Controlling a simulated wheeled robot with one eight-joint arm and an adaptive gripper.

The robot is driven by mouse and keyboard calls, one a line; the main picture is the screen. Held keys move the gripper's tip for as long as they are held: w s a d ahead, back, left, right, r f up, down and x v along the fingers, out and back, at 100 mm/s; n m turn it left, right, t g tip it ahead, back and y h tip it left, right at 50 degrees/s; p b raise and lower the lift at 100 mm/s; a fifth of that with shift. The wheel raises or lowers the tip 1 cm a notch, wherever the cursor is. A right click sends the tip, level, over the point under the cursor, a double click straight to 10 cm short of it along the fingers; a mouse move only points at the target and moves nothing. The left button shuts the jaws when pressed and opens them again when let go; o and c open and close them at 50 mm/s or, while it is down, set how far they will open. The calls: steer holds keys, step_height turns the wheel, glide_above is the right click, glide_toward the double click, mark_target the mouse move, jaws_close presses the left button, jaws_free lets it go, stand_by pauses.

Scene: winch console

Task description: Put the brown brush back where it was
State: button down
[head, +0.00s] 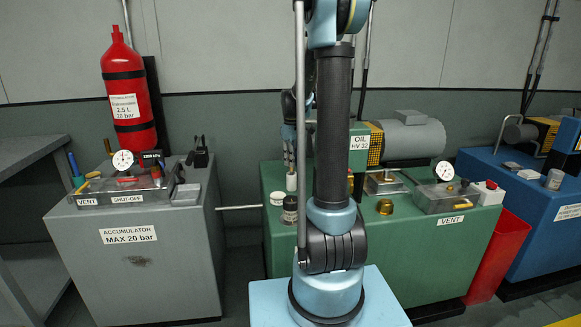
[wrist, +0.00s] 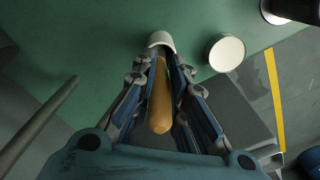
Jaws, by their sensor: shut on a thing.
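My gripper (wrist: 160,62) is shut on the brown brush (wrist: 160,98), whose rounded brown handle lies between the fingers in the wrist view. A pale piece (wrist: 161,40) shows at the fingertips; I cannot tell for sure whether it is the brush's end. In the head view my gripper (head: 290,158) points down over the left part of the green console (head: 390,255), partly hidden by my arm. A pale piece (head: 291,183) shows just below it. The brown handle cannot be made out there.
A white round lid (head: 277,198) and a dark jar (head: 289,212) stand under my gripper; the lid also shows in the wrist view (wrist: 227,53). A brass fitting (head: 385,207) and gauge box (head: 445,196) are to the right. A grey accumulator cabinet (head: 140,270) stands left.

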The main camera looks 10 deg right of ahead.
steer(key=shift+f, duration=1.1)
steer(key=shift+f, duration=0.1)
steer(key=c, duration=1.6)
jaws_free()
